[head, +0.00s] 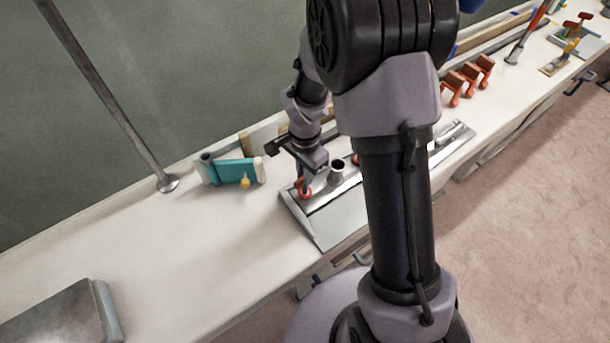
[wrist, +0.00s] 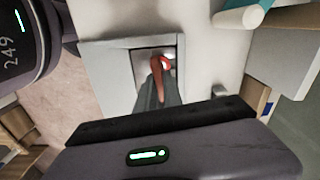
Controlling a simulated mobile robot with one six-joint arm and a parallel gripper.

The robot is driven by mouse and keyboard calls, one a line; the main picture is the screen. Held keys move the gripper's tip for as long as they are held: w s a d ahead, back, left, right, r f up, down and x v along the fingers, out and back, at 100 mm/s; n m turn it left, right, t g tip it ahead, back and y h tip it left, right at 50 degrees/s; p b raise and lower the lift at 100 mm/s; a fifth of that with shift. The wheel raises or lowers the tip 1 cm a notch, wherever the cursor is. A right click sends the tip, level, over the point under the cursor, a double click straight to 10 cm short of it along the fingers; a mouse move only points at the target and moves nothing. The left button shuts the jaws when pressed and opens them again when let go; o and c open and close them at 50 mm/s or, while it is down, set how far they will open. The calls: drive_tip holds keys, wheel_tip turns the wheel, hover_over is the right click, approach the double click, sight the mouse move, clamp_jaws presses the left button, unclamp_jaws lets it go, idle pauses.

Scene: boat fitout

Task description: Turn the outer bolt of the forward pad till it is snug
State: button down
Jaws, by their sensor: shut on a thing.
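My gripper (head: 302,185) points down at the near left end of a grey metal plate with a raised rim (head: 320,230) on the white bench. In the wrist view my gripper (wrist: 157,85) is shut on a red-orange bolt handle (wrist: 166,62), which stands over a bright metal pad (wrist: 143,62) inside the grey frame. The red handle (head: 305,195) also shows at the fingertips in the head view. A short upright metal socket (head: 337,168) stands just right of it, with another red piece (head: 356,159) beyond, partly behind my arm. The bolt's threads and seat are hidden.
A teal block with a yellow knob (head: 236,172) lies left of the plate. A slanted metal pole (head: 110,100) stands on the bench. Several orange clamps (head: 468,78) are farther right. A grey metal box (head: 65,318) sits at lower left; the bench between is clear.

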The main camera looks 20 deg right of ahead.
drive_tip(key=shift+w+r+m+b, duration=0.15)
drive_tip(key=shift+m+b, duration=0.4)
drive_tip(key=shift+m, duration=1.15)
drive_tip(key=c, duration=1.5)
unclamp_jaws()
wheel_tip(320, 180, up, 17)
drive_tip(key=p, duration=0.7)
drive_tip(key=shift+r, duration=0.15)
